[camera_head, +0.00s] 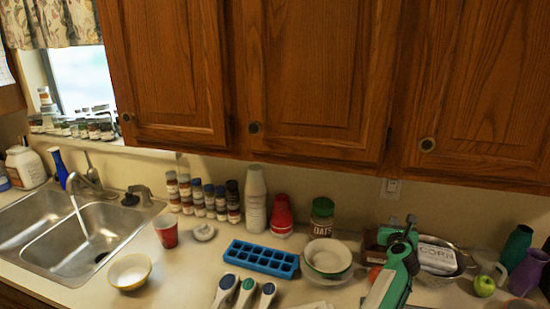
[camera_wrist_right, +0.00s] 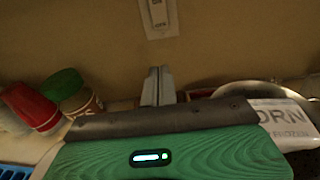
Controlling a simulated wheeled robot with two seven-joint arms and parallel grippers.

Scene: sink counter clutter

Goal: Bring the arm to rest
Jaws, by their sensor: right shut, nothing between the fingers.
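My right arm (camera_head: 392,277) is green and reaches up from the lower right over the counter. My right gripper (camera_head: 402,228) is shut and empty, close to the wall beside the white corn package (camera_head: 437,256). In the right wrist view the closed fingers (camera_wrist_right: 157,86) point at the wall below a switch plate (camera_wrist_right: 158,16), with nothing between them. The corn package (camera_wrist_right: 283,121) shows at the right there. My left gripper is not in view.
Stacked bowls (camera_head: 328,259) and an oats jar (camera_head: 321,217) stand left of the arm. A colander (camera_head: 462,262) and a green apple (camera_head: 484,286) are at the right. A blue ice tray (camera_head: 261,258) lies mid-counter. Wooden cabinets (camera_head: 300,80) hang above; the sink (camera_head: 75,240) is far left.

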